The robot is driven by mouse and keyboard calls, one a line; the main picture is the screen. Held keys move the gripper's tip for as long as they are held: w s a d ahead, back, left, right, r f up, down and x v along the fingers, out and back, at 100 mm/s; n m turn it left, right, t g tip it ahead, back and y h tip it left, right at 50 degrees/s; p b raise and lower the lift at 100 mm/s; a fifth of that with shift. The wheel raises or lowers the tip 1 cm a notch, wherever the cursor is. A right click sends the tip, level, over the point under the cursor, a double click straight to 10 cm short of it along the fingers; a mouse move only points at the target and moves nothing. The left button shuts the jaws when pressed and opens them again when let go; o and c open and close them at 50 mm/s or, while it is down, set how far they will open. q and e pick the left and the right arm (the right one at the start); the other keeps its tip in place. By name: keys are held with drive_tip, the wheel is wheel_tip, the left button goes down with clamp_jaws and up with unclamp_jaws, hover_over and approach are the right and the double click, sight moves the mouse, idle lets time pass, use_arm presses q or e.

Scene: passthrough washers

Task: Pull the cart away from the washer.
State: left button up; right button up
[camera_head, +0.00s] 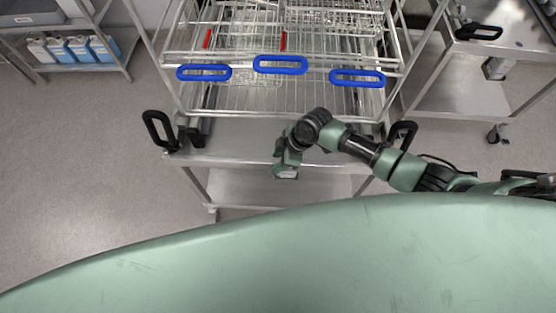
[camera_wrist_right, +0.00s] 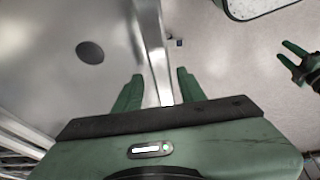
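The steel cart (camera_head: 235,140) stands in front of me in the head view, with a lower shelf (camera_head: 250,188) and a black loop handle at the left (camera_head: 158,131) and right (camera_head: 403,134). My right gripper (camera_head: 287,168) is at the cart's near edge, between the handles. In the right wrist view this gripper (camera_wrist_right: 158,92) is open, and a bright metal edge (camera_wrist_right: 152,45) runs between its fingers with gaps beside it. My left gripper (camera_wrist_right: 290,55) shows at the right of that view, fingers apart and empty. I cannot make out the washer.
Wire racks (camera_head: 255,95) with blue handles (camera_head: 280,65) stand at the cart's far side. Another steel cart (camera_head: 460,95) with a black handle (camera_head: 478,32) is at the right. A shelf with bottles (camera_head: 75,50) is at the upper left. Floor (camera_head: 80,170) is clear at the left.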

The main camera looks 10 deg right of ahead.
drive_tip(key=shift+s+r, duration=0.1)
drive_tip(key=shift+d+r, duration=0.15)
drive_tip(key=shift+r, duration=0.15)
drive_tip(key=b+v, duration=0.1)
drive_tip(key=v, duration=0.6)
idle(0.3)
